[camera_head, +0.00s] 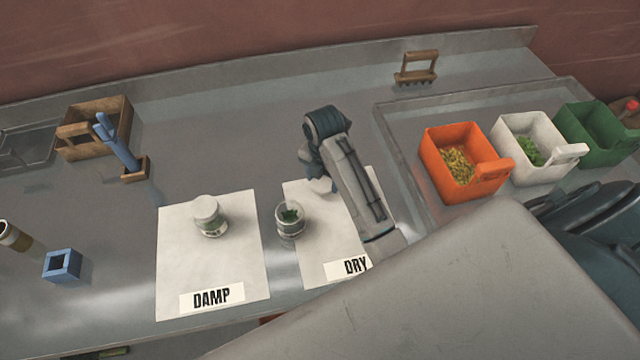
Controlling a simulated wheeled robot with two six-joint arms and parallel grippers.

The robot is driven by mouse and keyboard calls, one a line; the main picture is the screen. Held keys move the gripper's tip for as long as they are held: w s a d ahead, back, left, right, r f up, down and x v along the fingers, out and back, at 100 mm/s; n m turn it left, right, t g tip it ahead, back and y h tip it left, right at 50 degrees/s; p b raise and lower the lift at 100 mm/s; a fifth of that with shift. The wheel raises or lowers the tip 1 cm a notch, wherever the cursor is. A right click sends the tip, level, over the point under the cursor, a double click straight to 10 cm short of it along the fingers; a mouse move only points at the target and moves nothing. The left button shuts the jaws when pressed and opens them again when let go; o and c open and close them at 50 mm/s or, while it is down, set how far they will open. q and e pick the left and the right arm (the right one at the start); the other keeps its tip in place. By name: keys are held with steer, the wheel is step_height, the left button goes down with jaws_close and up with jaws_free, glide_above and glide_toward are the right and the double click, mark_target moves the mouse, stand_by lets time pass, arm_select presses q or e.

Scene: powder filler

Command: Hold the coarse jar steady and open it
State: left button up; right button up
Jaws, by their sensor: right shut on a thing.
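A small jar (290,220) stands upright at the left edge of the mat labelled DRY (310,252). Another jar (210,219) with a white lid on stands on the mat labelled DAMP (180,265). I cannot read which jar is the coarse one. My right gripper (319,178) is above the DRY mat, just behind and right of the open jar, apart from it. It is shut on a small pale piece (321,186), perhaps a lid, mostly hidden by the gripper. My left gripper is not in view.
An orange bin (437,168), a white bin (507,158) and a green bin (590,130) stand at the right. A wooden box (95,143), a blue tool in a stand (118,145) and a blue square holder (62,265) are at the left.

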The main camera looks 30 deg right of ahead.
mark_target(320, 181)
steer(key=shift+w+a+f+p, duration=0.2)
steer(key=shift+w+a+p, duration=0.1)
steer(key=shift+p, duration=0.15)
step_height(320, 181, down, 2)
steer(key=shift+f+p, duration=0.2)
steer(key=shift+p, duration=0.35)
steer(key=shift+f, duration=0.3)
steer(key=o, duration=1.1)
steer(key=shift+f, duration=0.1)
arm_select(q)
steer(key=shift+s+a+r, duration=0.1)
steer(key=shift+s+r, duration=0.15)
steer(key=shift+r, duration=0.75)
